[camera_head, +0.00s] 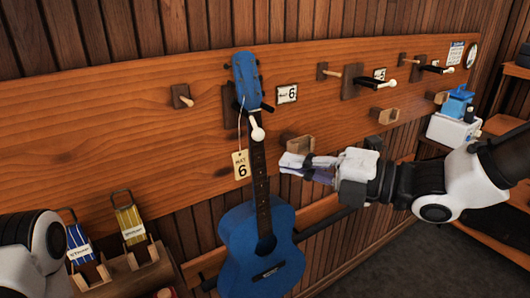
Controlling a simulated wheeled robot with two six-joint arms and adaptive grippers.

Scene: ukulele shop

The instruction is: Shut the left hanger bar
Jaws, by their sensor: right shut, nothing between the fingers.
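A blue ukulele (262,250) hangs upright on the wooden wall board, its headstock (247,78) at the left hanger (229,106). The left hanger's bar, tipped with a white knob (257,134), shows in front of the neck just below the headstock. I cannot tell whether the bar's end meets its catch. A tag marked 6 (240,165) hangs from the headstock. My right gripper (283,166) is shut and empty, to the right of the neck and below the knob, apart from the knob. My left arm shows at the lower left, its gripper out of view.
Two more hangers with black bars and white knobs (390,83) stick out at the right. A wooden peg (184,100) and small wooden holders (298,142) are on the board. Boxed strings (131,225) stand at lower left. A blue-and-white item (457,102) is far right.

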